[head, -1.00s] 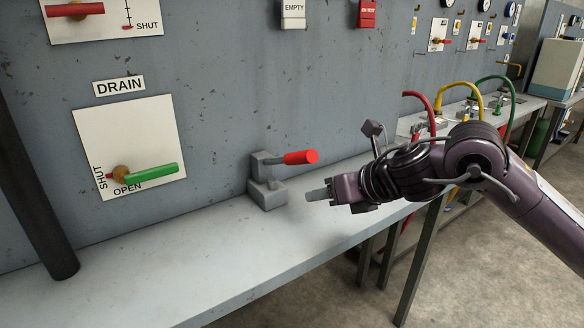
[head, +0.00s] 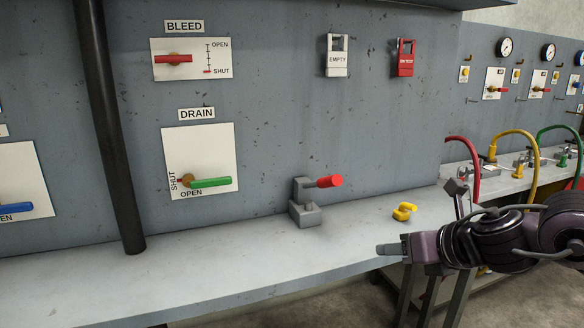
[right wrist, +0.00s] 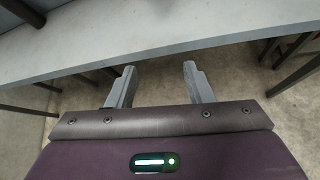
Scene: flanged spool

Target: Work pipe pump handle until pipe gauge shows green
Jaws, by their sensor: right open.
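The pump is a small grey block (head: 306,211) on the bench, against the panel, with a lever ending in a red handle (head: 329,181) that points right. My right gripper (head: 388,249) is in front of and to the right of the pump, near the bench's front edge, apart from the handle. In the right wrist view its two grey fingers (right wrist: 156,85) are spread with nothing between them. The pipe gauge is not identifiable in these views. My left gripper is out of view.
A yellow padlock-like piece (head: 404,211) lies on the bench (head: 230,263) right of the pump. A dark vertical pipe (head: 112,130) stands at left. The DRAIN plate (head: 210,150) has a green lever, the BLEED plate (head: 218,47) a red one. Hoses and small dials are at far right.

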